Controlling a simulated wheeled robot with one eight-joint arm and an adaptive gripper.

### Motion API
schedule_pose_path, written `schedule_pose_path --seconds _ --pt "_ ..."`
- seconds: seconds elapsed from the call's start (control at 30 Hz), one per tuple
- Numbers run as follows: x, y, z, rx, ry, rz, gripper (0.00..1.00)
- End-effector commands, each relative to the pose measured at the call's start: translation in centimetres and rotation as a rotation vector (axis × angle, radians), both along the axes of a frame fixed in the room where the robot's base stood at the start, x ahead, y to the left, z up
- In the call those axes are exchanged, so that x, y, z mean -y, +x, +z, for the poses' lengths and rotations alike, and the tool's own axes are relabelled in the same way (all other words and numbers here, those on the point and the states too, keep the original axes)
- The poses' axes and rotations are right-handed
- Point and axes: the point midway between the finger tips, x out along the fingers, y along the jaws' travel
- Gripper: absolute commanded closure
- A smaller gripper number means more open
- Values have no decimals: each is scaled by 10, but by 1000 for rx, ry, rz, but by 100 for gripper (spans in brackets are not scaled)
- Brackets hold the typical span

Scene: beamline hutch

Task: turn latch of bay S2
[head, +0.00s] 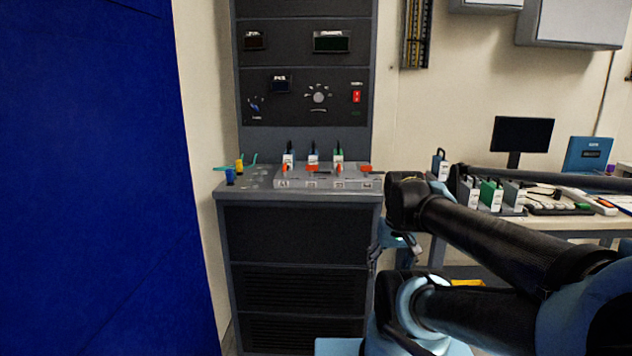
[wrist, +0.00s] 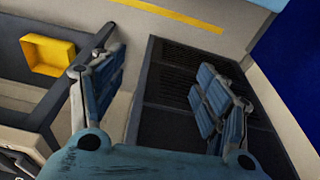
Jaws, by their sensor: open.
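A grey bay block (head: 325,183) sits on the ledge of the dark rack, with a row of small labels too small to read surely. Orange latches show at the first bay (head: 286,168), third bay (head: 338,168) and empty right bay (head: 366,168); the second bay's latch, likely S2, is not clear. My gripper (head: 399,246) is right of the rack, below ledge height. In the wrist view my gripper (wrist: 160,90) is open and empty, away from the block.
Blue and yellow small pieces (head: 234,172) lie on the ledge's left. A bench (head: 560,222) at right holds more modules (head: 490,194) and a monitor (head: 523,133). A blue curtain (head: 90,180) fills the left. A yellow bin (wrist: 48,57) shows in the wrist view.

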Motion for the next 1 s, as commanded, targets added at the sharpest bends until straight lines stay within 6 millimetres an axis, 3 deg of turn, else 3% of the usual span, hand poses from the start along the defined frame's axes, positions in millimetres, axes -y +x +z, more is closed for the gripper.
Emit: schedule_pose_path --seconds 0.5,1.0 --pt "-42 118 167 -66 19 -10 45" --pt "-119 239 295 -134 21 -30 45"
